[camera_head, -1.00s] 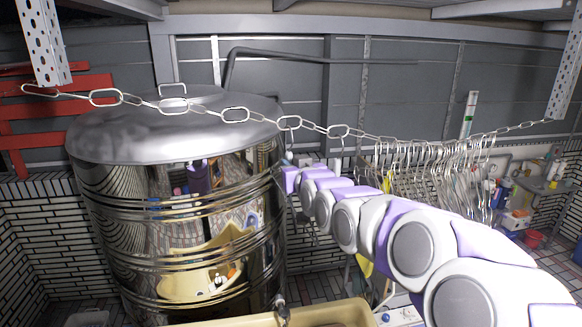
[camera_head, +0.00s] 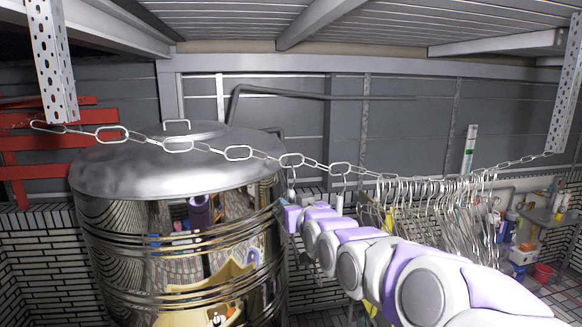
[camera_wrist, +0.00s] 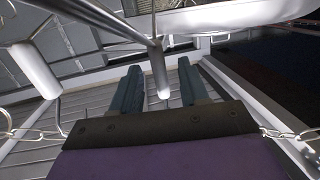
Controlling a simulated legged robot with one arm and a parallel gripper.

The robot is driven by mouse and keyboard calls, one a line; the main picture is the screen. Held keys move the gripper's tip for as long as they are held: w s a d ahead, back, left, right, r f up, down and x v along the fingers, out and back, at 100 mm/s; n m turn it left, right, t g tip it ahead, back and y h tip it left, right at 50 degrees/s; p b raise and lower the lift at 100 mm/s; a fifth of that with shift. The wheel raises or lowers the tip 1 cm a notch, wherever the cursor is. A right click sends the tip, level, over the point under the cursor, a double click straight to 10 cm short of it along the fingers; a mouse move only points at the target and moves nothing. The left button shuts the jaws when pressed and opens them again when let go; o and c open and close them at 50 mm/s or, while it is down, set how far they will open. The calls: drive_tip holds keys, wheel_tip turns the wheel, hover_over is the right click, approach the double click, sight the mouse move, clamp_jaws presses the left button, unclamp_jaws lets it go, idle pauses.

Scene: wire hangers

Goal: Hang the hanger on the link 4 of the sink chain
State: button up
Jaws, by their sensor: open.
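The chain (camera_head: 238,152) spans the head view, sagging from left to right. A wire hook (camera_head: 291,178) hangs at a chain link near the middle, just above my gripper (camera_head: 286,207); another hook (camera_head: 344,184) shows to its right. The hangers' lower parts there are hidden by my arm. In the wrist view, my gripper (camera_wrist: 158,88) has its two dark fingers apart. A metal rod (camera_wrist: 158,62) with a pale tip lies between them in the picture; I cannot tell whether it is the hanger or touches them. The chain shows on both sides (camera_wrist: 24,133).
A large shiny steel drum (camera_head: 170,215) stands left of my gripper, with its lid (camera_head: 170,175) below the chain. Many wire hangers (camera_head: 440,215) hang close together at the right. A red rack (camera_head: 30,155) is behind left.

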drive_tip(key=b+v, duration=0.3)
drive_tip(key=v, duration=1.4)
drive_tip(key=s+d+f+m+g+h+b, duration=0.1)
drive_tip(key=s+d+f+g+b, duration=0.2)
drive_tip(key=f, duration=0.6)
drive_tip(key=s+d+f+g+h+b, duration=0.1)
drive_tip(key=s+f+g+h+b, duration=0.15)
drive_tip(key=s+f, duration=0.55)
drive_tip(key=s+d+f+m+g+h+b, duration=0.1)
drive_tip(key=s+d+f+g+b, duration=0.15)
drive_tip(key=f, duration=0.85)
drive_tip(key=s+d+f+m+g+h+b, duration=0.1)
drive_tip(key=s+d+f+g+b, duration=0.2)
drive_tip(key=s+f, duration=0.5)
drive_tip(key=s+d+f+m+g+h+b, duration=0.1)
drive_tip(key=s+f+g+b, duration=0.4)
drive_tip(key=s, duration=0.9)
wheel_tip(320, 180, down, 3)
drive_tip(key=d+m+g, duration=0.1)
drive_tip(key=d, duration=0.1)
drive_tip(key=shift+s+d+f, duration=0.2)
drive_tip(key=shift+s+d, duration=0.1)
drive_tip(key=shift+a, duration=0.1)
